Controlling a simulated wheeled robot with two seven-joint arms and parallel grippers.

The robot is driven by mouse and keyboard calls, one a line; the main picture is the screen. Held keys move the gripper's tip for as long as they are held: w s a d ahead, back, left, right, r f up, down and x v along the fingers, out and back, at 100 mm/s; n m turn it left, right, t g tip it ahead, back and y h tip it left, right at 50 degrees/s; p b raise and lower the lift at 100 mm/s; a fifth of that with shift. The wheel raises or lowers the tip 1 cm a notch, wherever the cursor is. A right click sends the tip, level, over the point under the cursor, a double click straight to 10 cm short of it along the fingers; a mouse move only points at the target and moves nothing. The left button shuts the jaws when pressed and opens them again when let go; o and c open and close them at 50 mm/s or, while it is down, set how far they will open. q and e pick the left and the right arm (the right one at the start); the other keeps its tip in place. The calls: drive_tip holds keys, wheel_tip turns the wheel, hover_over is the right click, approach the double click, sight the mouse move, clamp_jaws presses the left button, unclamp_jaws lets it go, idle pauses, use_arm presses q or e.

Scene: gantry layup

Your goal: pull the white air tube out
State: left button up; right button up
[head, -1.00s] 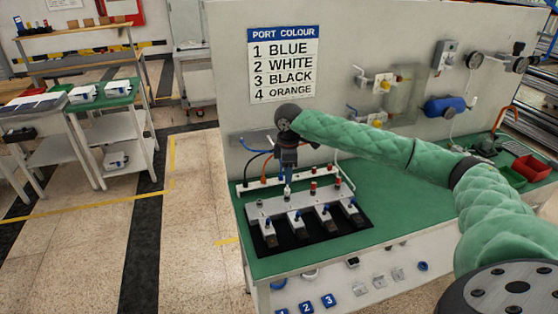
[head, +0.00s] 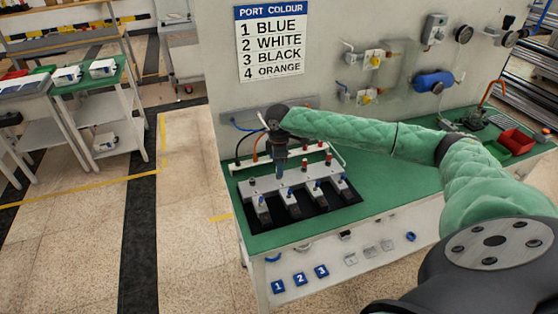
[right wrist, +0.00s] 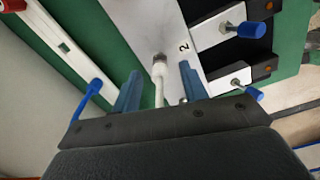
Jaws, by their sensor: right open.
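The white air tube (right wrist: 159,92) shows in the right wrist view, running from a pale fitting (right wrist: 159,66) beside the mark "2" back towards my palm. My right gripper (right wrist: 160,74) is open, with one blue finger on each side of the tube and gaps visible on both sides. In the head view the right gripper (head: 280,176) points down over the grey manifold block (head: 316,181). A short white piece (head: 262,120) sticks out beside my wrist; I cannot tell whether it is the same tube. My left gripper is not in view.
A blue tube (right wrist: 88,97) curves close to the left finger. Blue-handled valves (right wrist: 248,29) stand to the right. Black (head: 239,146) and orange (head: 256,143) tubes rise behind the manifold on the green bench (head: 390,190). A port colour sign (head: 271,42) hangs on the panel.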

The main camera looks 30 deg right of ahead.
drive_tip(key=shift+w+f, duration=0.1)
clamp_jaws()
drive_tip(key=c, duration=0.8)
unclamp_jaws()
clamp_jaws()
drive_tip(key=shift+r+p, duration=1.35)
drive_tip(key=shift+r, duration=0.2)
drive_tip(key=shift+r, duration=0.15)
drive_tip(key=shift+r+p, duration=1.65)
drive_tip(key=shift+p, duration=0.3)
